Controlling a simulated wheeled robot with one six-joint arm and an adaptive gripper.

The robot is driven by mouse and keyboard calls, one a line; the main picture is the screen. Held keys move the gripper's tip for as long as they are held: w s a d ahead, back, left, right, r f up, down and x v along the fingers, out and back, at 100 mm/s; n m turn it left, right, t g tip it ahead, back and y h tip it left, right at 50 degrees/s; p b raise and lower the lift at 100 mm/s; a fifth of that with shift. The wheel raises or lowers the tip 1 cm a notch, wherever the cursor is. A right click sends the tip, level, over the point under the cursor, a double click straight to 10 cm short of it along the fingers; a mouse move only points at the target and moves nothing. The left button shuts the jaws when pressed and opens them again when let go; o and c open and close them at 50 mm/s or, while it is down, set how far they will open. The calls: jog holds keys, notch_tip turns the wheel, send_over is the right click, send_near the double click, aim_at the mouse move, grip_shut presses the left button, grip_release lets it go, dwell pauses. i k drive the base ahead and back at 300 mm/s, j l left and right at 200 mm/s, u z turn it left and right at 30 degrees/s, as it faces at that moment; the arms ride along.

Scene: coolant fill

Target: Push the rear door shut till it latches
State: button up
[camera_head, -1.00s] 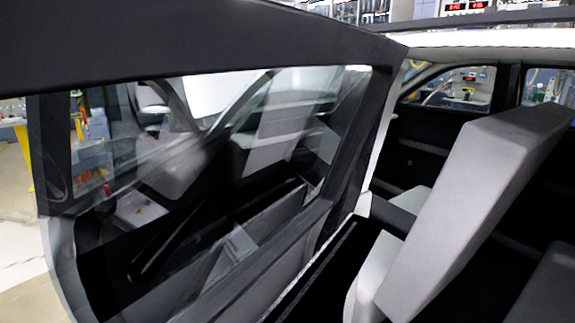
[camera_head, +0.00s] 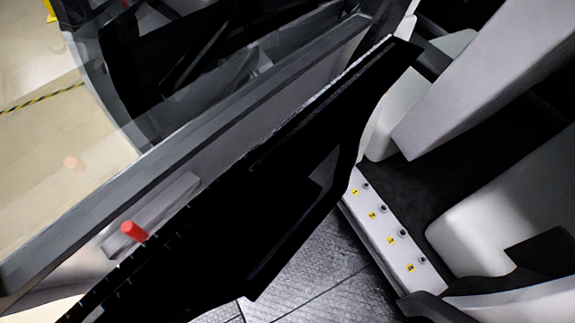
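The rear door (camera_head: 290,215) stands open in the head camera view, running diagonally from the lower left to the upper right. Its black inner panel faces the car's interior, and its clear window (camera_head: 110,85) fills the upper left. A small red peg (camera_head: 133,231) shows by a grey bar-shaped part (camera_head: 165,208) on the door's lower left. The door opening's light sill (camera_head: 385,232) lies to the right, with a gap between it and the door. The latch cannot be made out. My gripper is not in view.
Numbered yellow labels and several round fasteners line the sill. Pale seats (camera_head: 470,90) and a dark floor (camera_head: 440,175) are inside the car at right. Grey flooring (camera_head: 320,270) shows in the gap. Pale floor with a yellow-black tape line (camera_head: 45,98) lies at left.

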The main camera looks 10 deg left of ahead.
aim_at(288, 146)
jog(key=k+j+u, duration=0.1)
jog(key=u, duration=0.3)
jog(key=j+u, duration=0.35)
jog(key=k+j+u, duration=0.1)
jog(key=u, duration=0.3)
jog(key=j+u, duration=0.35)
